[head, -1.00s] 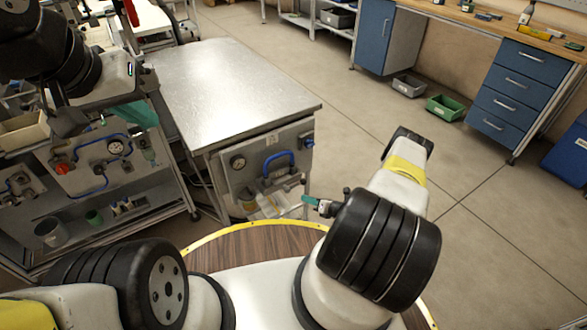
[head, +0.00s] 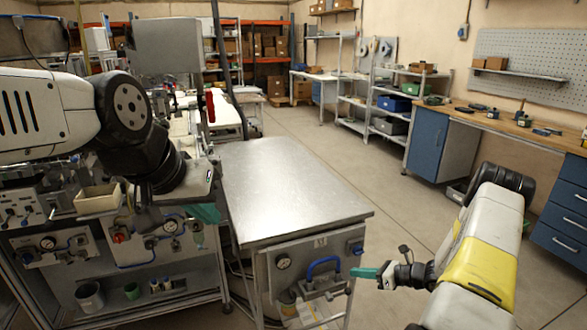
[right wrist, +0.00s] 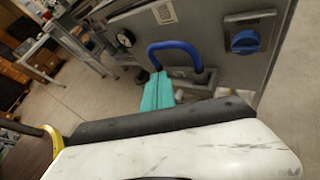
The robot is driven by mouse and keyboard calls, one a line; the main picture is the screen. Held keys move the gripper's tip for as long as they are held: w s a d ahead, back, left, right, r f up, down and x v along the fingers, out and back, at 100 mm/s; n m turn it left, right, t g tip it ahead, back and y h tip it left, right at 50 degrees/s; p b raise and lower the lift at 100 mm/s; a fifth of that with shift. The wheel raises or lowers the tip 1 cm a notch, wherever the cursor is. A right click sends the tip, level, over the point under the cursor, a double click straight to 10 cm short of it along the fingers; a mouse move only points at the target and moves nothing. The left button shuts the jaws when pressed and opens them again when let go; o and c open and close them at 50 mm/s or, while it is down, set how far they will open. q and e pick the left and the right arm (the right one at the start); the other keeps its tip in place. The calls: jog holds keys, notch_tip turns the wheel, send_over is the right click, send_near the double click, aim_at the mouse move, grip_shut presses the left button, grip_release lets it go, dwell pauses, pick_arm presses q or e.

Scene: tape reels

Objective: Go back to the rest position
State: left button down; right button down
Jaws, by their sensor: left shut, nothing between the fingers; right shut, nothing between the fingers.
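My left gripper (head: 203,214) hangs at the left in the head view, in front of the machine bench and left of the metal-topped table. Its teal fingers are shut and hold nothing, and the arm partly hides them. My right gripper (head: 362,272) is at the lower right, just in front of the table's front panel. It points left, with its teal fingers shut and empty. Those fingers also show in the right wrist view (right wrist: 158,92), overlapping the blue handle (right wrist: 175,52) in the picture. I cannot tell whether they touch it.
The bare metal-topped table (head: 290,190) stands in the middle, with a gauge and blue handle (head: 322,265) on its front. A machine bench (head: 150,275) fills the left. Blue cabinets (head: 428,148) and a workbench line the right. Open floor (head: 400,190) lies between.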

jog(key=s+a+r+n+g+h, duration=0.1)
jog(key=s+a+r+n+g, duration=0.15)
jog(key=r+n, duration=0.45)
jog(key=s+a+r+n+g+h, duration=0.1)
jog(key=s+a+r+n, duration=0.2)
jog(key=r, duration=0.8)
jog(key=s+a+r+n+g+h, duration=0.1)
jog(key=s+a+r+n+g, duration=0.15)
jog(key=r+n, duration=0.45)
jog(key=s+r+n+t+h, duration=0.5)
jog(key=s+r+n, duration=0.5)
jog(key=s+r, duration=0.7)
jog(key=shift+s+r+n+h, duration=0.15)
jog(key=shift+s+n+h, duration=0.25)
jog(key=shift+s+h, duration=0.25)
